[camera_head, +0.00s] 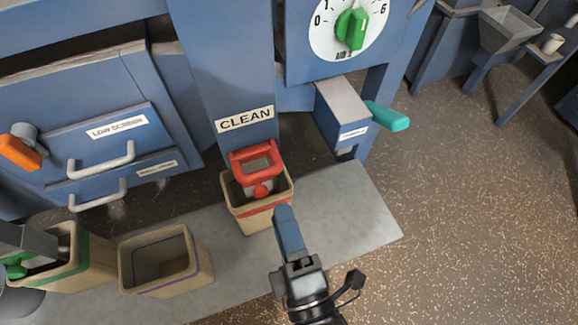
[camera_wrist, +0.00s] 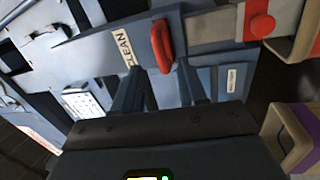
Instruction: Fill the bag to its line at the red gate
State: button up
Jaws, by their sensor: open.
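The red gate (camera_head: 256,160) sits at the foot of the chute marked CLEAN, its looped handle facing me. It also shows in the wrist view (camera_wrist: 161,46), with its handle ahead of and between my fingers. The tan bag with a red line (camera_head: 258,213) stands directly under it. The bag's edge shows at the upper right of the wrist view (camera_wrist: 284,46). The spout covers part of its mouth, and I cannot tell its fill level. My gripper (camera_head: 284,210) is open and empty, in front of the bag in the head view. I cannot tell whether a finger touches the handle.
A purple-lined bag (camera_head: 165,262) and a green-lined bag (camera_head: 78,265) stand to the left on the grey slab (camera_head: 345,215). A dial with a green knob (camera_head: 352,28) is above. A teal handle (camera_head: 386,116) sticks out right. Floor at right is clear.

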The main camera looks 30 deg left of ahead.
aim_at(260, 172)
jog(key=shift+n+g+y, duration=0.4)
jog(key=shift+n+y, duration=0.1)
jog(key=shift+n, duration=0.2)
jog(key=x, duration=0.9)
jog(key=shift+s+a+p, duration=0.1)
jog(key=shift+a+p, duration=0.3)
grip_shut()
